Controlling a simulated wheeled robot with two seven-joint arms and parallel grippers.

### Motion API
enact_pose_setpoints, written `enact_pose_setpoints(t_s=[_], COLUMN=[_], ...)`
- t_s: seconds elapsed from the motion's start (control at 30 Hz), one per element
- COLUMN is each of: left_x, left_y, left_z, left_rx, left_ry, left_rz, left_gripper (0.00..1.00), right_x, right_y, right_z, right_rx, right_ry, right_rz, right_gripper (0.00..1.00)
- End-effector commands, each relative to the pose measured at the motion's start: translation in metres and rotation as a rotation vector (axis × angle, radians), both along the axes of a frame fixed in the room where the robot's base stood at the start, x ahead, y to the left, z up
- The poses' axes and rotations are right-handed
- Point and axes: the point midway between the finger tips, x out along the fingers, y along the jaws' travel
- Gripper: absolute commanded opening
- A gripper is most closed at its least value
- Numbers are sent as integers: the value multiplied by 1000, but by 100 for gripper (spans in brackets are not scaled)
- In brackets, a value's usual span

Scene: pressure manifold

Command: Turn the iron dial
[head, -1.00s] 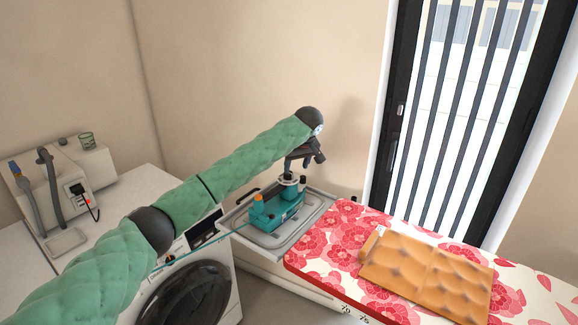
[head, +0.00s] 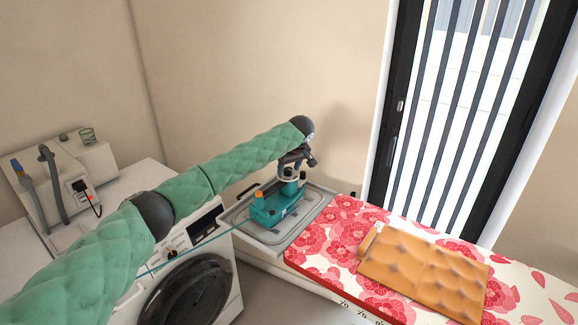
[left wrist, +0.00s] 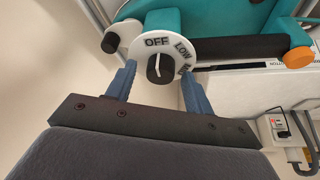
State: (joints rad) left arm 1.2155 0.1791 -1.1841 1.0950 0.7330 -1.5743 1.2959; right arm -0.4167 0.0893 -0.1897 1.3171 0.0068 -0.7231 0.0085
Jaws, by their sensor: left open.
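The teal iron (head: 275,205) stands on the grey tray (head: 243,233) in the head view. In the left wrist view its dial shows as a white disc marked OFF and LOW, with a black knob (left wrist: 160,68) at its centre. A white line on the knob points up toward OFF. My left gripper (left wrist: 158,74) is open, with one blue finger on each side of the knob. I cannot tell whether the fingers touch the knob. In the head view my left gripper (head: 291,172) hangs just above the iron's upper end and partly hides the dial.
A washing machine (head: 187,285) stands left of the tray. A white counter (head: 125,178) is at the left. The wall is close behind the arm.

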Motion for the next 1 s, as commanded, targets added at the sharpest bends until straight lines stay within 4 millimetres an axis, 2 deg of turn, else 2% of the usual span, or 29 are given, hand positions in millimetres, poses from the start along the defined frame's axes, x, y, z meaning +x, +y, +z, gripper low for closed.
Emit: enact_pose_setpoints(t_s=[0.27,0.37,0.5,0.77,1.0], left_x=[1,1,1,0,0], left_y=[0,0,0,0,2], left_z=[-2,-1,-1,-1,-2], left_rx=[-1,-1,-1,0,-3], left_ry=[0,0,0,0,1], left_rz=[0,0,0,-17,-117], left_gripper=[52,37,9,8,8], right_x=[1,0,0,-1,-3], right_y=[0,-1,-1,-2,-3], right_z=[-1,-1,-1,-1,-3], right_rx=[0,0,0,-2,-2], right_ry=[-3,-3,-3,-2,-5], right_rz=[0,0,0,1,1], right_gripper=[0,0,0,0,0])
